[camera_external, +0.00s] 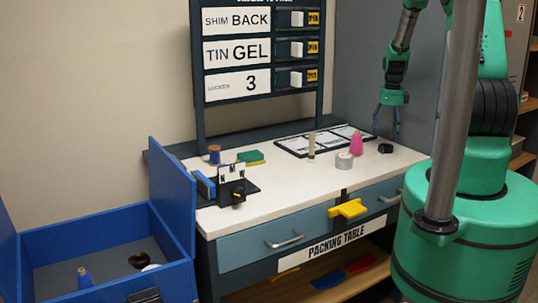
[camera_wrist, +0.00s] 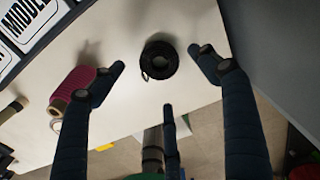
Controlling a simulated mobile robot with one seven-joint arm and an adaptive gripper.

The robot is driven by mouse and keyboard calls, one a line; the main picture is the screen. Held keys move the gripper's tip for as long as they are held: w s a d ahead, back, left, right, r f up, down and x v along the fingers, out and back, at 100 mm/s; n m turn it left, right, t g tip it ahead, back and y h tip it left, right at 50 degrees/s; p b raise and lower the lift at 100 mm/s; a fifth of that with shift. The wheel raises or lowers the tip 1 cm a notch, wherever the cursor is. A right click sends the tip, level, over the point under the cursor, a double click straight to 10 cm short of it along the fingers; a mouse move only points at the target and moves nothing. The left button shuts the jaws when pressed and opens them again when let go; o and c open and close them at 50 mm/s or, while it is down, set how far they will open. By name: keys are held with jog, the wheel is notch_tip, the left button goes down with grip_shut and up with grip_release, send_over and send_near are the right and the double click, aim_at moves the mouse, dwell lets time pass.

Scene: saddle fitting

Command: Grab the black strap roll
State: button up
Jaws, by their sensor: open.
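The black strap roll (camera_external: 385,148) lies on the white top of the packing table near its right end. Nothing is held.
A pink item (camera_external: 357,144) stands close left of the roll, also near my left finger in the wrist view (camera_wrist: 74,84). A pale grey roll (camera_external: 344,160) sits in front of it. A card board (camera_external: 296,147) lies behind. A grey wall panel (camera_wrist: 270,50) rises on the right.

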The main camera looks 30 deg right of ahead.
aim_at(391, 145)
jog(key=shift+f, duration=0.1)
jog(key=shift+w+f+b, duration=0.15)
jog(key=shift+f+b, duration=0.2)
jog(key=shift+f, duration=2.2)
jog(key=c, duration=1.3)
